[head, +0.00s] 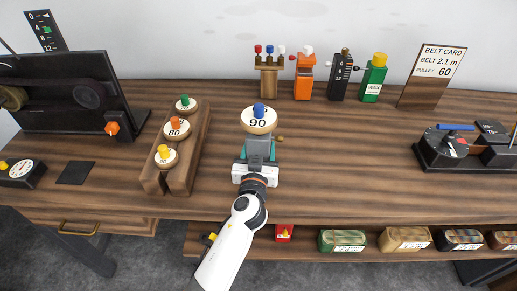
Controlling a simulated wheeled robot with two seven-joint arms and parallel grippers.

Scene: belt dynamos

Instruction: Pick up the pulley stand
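A pulley marked 90 (258,124) with a blue knob sits at the middle of the bench. My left gripper (260,142) is right at the near side of this stand, just below the pulley. My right gripper is not in view.
A wooden rack (191,170) with several knobbed pulleys is left of the gripper. A dark belt machine (55,118) stands at far left. Bottles and holders line the back by the belt card (435,62). A black device (445,145) is at right. Bench between is clear.

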